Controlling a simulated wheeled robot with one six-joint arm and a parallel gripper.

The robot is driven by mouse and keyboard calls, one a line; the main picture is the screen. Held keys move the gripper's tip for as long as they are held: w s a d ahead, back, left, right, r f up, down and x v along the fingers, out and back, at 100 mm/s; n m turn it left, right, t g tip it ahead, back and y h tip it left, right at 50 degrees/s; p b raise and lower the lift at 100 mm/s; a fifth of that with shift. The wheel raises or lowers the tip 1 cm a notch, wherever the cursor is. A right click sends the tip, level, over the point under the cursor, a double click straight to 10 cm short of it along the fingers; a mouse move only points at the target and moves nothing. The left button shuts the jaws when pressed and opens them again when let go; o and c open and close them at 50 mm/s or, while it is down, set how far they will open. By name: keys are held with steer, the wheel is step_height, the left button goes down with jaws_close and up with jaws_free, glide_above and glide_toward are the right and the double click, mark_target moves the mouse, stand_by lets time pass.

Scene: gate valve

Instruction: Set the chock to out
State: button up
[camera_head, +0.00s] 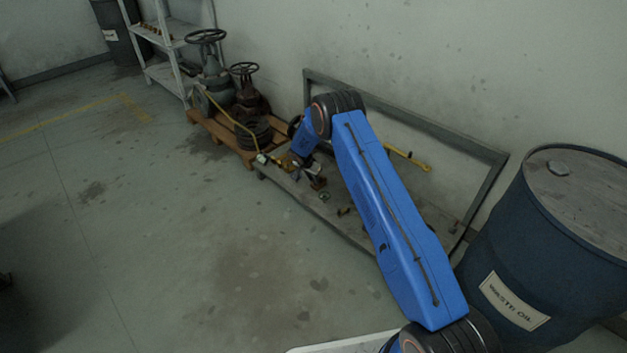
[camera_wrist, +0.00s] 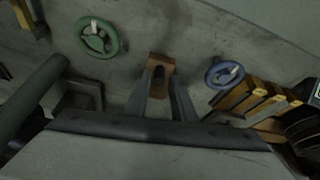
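A brown wooden block with a dark slot, which looks like the chock (camera_wrist: 160,64), is in the middle of the wrist view. My gripper (camera_wrist: 161,88) reaches to it, with one grey finger towards each side of the block. The fingers are apart, but I cannot tell whether they press on the block. In the head view my gripper (camera_head: 312,174) is low over the flat grey platform at the end of my blue arm, and a small brown piece (camera_head: 319,184) shows at its tips. My arm hides part of the platform.
In the wrist view a green handwheel (camera_wrist: 99,37) is left of the block and a blue handwheel (camera_wrist: 224,74) right of it. In the head view a pallet (camera_head: 222,136) with valves is behind left, a waste oil drum (camera_head: 540,230) right. Open floor lies left.

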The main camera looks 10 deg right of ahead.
steer(key=v, duration=1.6)
steer(key=shift+r, duration=0.25)
steer(key=s+d+r+n, duration=0.1)
steer(key=s+d+r, duration=0.2)
steer(key=s+r, duration=0.5)
steer(key=s+d+r+n, duration=0.1)
steer(key=s+d+r, duration=0.2)
steer(key=r, duration=0.9)
steer(key=s+d+r+n, duration=0.1)
steer(key=s+d+r, duration=0.2)
steer(key=s+r, duration=0.5)
steer(key=s+d+r+n+y, duration=0.1)
steer(key=s+d+r, duration=0.1)
steer(key=s+r, duration=0.55)
steer(key=s+d+r+n+y, duration=0.1)
steer(key=s+d+r, duration=0.2)
steer(key=s+r, duration=0.45)
steer(key=s+f+n, duration=0.1)
steer(key=s+n, duration=0.1)
steer(key=s, duration=1.4)
steer(key=s+d+f+n+t+y, duration=0.1)
steer(key=s+n, duration=0.1)
steer(key=s, duration=1.4)
steer(key=shift+f+t, duration=0.3)
steer(key=shift+f, duration=0.05)
